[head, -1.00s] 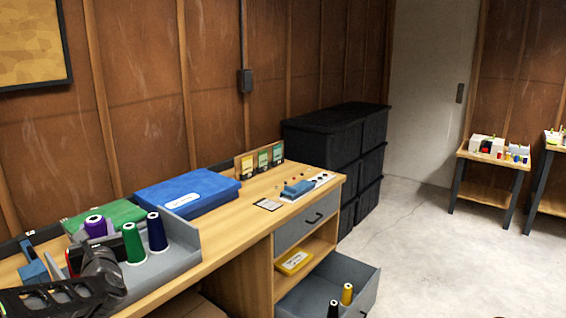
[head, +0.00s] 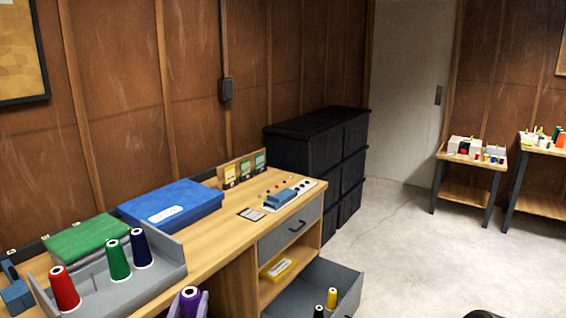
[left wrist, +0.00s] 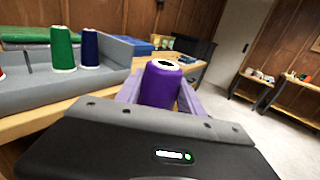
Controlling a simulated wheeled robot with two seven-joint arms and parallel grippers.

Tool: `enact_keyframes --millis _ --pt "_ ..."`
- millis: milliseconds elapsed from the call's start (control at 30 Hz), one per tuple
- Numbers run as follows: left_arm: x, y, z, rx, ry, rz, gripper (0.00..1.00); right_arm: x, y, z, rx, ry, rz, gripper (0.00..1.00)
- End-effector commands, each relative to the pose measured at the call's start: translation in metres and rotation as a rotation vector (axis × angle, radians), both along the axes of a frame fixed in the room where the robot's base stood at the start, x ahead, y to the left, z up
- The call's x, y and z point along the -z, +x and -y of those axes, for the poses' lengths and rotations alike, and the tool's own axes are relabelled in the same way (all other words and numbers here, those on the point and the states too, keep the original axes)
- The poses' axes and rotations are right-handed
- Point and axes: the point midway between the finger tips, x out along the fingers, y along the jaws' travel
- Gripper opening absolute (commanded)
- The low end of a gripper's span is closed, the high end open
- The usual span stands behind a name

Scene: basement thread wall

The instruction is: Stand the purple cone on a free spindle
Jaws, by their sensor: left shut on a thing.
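The purple cone (head: 189,302) is upright between the lilac fingers of my left gripper (head: 190,306), in front of the bench edge at the bottom of the head view. In the left wrist view the purple cone (left wrist: 161,84) stands between both fingers, its lower part hidden. The grey tray (head: 150,282) on the bench holds a red cone (head: 65,290), a green cone (head: 118,260) and a dark blue cone (head: 140,248). A thin bare spindle (head: 94,281) shows between red and green. The gripper is right of the tray and apart from it. My right gripper is not in view.
An open drawer (head: 345,294) below holds a yellow and a black cone and juts out.

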Motion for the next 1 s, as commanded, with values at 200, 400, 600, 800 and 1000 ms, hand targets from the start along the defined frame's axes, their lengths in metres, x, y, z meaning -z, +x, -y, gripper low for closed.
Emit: enact_keyframes --millis 200,400,600,800,1000 --pt "0.017 -0.008 0.023 0.039 0.000 -0.001 0.00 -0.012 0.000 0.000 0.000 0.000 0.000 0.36" --pt "0.019 -0.009 0.022 0.037 0.004 0.002 0.00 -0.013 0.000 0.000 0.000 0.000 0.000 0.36" --pt "0.020 -0.009 0.022 0.036 0.003 0.000 0.00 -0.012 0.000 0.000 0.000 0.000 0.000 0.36" --pt "0.021 -0.008 0.020 0.033 0.000 -0.002 0.00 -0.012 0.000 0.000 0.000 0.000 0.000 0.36" --pt "0.019 -0.008 0.021 0.036 0.004 0.002 0.00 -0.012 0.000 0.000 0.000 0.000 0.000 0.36"
